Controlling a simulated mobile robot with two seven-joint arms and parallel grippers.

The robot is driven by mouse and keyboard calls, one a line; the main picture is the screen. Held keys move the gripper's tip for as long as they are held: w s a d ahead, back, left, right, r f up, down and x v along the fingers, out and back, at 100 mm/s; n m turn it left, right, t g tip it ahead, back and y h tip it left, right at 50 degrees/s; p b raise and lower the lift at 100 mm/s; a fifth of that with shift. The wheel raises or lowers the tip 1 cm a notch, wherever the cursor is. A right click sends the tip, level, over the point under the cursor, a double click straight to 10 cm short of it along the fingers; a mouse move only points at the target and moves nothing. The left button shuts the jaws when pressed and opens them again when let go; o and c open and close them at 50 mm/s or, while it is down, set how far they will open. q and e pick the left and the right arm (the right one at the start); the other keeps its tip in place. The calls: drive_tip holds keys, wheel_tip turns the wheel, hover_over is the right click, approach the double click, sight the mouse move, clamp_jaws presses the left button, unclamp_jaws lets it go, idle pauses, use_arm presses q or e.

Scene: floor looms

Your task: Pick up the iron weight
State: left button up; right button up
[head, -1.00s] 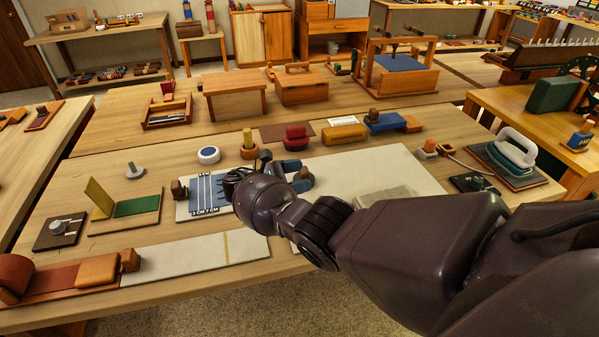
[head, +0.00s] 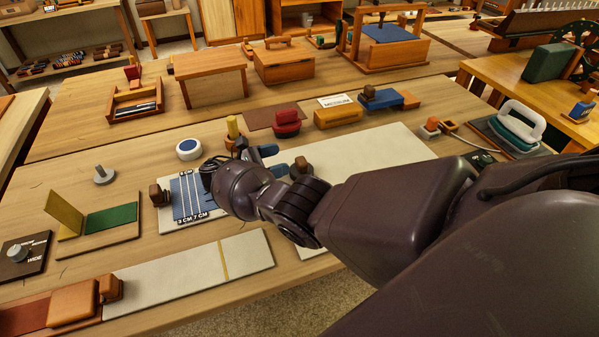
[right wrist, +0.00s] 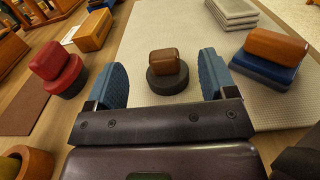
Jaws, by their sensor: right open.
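The weight, a dark round disc with a brown wooden knob (right wrist: 168,72), stands upright on the pale mat in the right wrist view. It lies ahead of my right gripper (right wrist: 164,80), between the lines of its two blue fingers. The fingers are spread wide, with a gap on both sides of the weight, and hold nothing. In the head view the right gripper (head: 271,160) is low over the table, partly hidden by my own wrist. The brown knob (head: 300,168) shows just beyond the fingers; the disc below it is mostly hidden. My left gripper is out of view.
A red-handled block (right wrist: 58,68) stands left of the fingers in the wrist view. A blue block with a brown top (right wrist: 268,58) is close on the right. A yellow block (right wrist: 92,30) and a pale stack (right wrist: 232,10) are farther off. Mat around the weight is clear.

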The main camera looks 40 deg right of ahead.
sight(302, 160)
wheel_tip(302, 160, down, 4)
drive_tip(key=shift+r+b, duration=0.2)
drive_tip(key=shift+b, duration=0.45)
drive_tip(key=shift+d+r, duration=0.2)
drive_tip(key=shift+d, duration=0.15)
drive_tip(key=shift+d+r+p, duration=0.1)
drive_tip(key=shift+d+p, duration=0.1)
drive_tip(key=shift+p, duration=0.1)
drive_tip(key=shift+s+d, duration=0.25)
drive_tip(key=shift+d, duration=0.3)
drive_tip(key=p+x, duration=0.1)
drive_tip(key=x, duration=0.3)
drive_tip(key=shift+s+d, duration=0.1)
drive_tip(key=shift+d, duration=0.45)
drive_tip(key=c, duration=1.3)
drive_tip(key=shift+c, duration=0.6)
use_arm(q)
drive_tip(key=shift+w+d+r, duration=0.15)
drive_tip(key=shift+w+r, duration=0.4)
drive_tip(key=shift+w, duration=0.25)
use_arm(e)
drive_tip(key=shift+r, duration=0.15)
